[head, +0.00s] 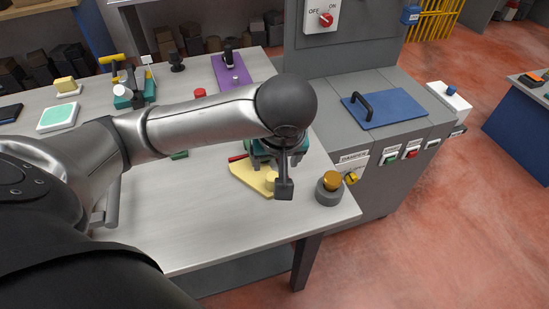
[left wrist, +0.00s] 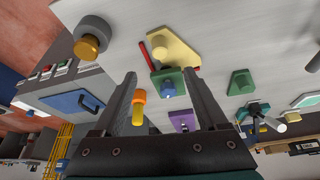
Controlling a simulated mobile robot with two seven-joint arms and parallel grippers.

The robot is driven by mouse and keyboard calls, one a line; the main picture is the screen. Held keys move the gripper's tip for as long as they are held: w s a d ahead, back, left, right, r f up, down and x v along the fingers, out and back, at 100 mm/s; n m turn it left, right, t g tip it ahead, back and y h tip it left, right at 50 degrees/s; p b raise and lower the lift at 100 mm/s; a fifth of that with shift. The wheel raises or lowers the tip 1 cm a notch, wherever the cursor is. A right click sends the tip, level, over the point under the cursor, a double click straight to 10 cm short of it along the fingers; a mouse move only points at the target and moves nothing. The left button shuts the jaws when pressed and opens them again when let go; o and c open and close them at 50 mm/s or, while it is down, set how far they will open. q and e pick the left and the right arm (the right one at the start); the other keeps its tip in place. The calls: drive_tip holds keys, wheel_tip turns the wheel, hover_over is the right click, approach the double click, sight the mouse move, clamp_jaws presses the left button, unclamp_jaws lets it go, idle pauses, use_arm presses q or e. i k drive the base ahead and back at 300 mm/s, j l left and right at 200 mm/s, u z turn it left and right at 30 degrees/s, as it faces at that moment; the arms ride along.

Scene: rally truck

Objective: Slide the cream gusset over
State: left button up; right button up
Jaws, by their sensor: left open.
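The cream gusset (head: 248,176) is a flat angular plate with a round cream knob (head: 271,177). It lies on the grey table near its right end; the left wrist view shows it whole (left wrist: 181,50). My left gripper (head: 272,158) is above the table beside the gusset, partly hidden by my own wrist in the head view. In the left wrist view its two dark fingers (left wrist: 160,78) stand apart, with the gusset beyond their tips and not between them. Whether they touch anything is unclear. My right gripper is not in view.
A green block with a blue knob (left wrist: 168,88) and a red stick (left wrist: 145,55) sit by the gusset. A grey cylinder with an orange top (head: 329,188) stands at the table's right edge. A grey control cabinet (head: 385,160) adjoins. The front table is clear.

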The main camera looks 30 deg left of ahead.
sight(262, 182)
drive_tip(key=i+u, duration=0.15)
drive_tip(key=u, duration=0.2)
drive_tip(key=i+l+u, duration=0.15)
drive_tip(key=u, duration=0.25)
drive_tip(key=i+l+u, duration=0.15)
drive_tip(key=u, duration=0.2)
